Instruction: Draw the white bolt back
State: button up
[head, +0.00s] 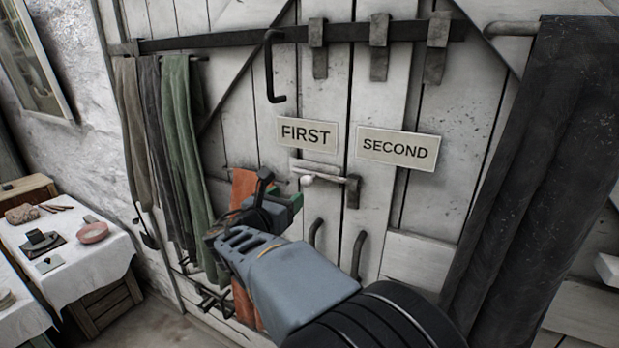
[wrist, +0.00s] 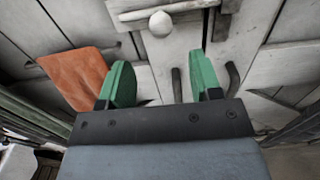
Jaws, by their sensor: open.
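The white bolt (head: 307,181) is a pale bar with a round knob. It lies across the seam of two whitewashed door leaves, its right end at a dark bracket (head: 352,190). The knob shows at the top centre of the wrist view (wrist: 161,24). My gripper (head: 280,191) is open and empty, just left of the knob in the head view. In the wrist view its green-padded fingers (wrist: 160,78) are spread below the knob, apart from it. A FIRST sign (head: 307,133) is above the bolt; a SECOND sign (head: 398,149) is to its right.
A long dark bar (head: 220,42) with a hanging handle (head: 271,70) crosses the door's top. Two curved pull handles (head: 358,254) sit below the bolt. Cloths (head: 185,140) hang left; an orange cloth (wrist: 75,75) hangs near my gripper. A dark curtain (head: 550,150) hangs right.

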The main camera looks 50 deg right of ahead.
aim_at(310, 179)
jog(key=p+x, duration=0.2)
jog(key=x, duration=1)
grip_shut()
dwell(0.3)
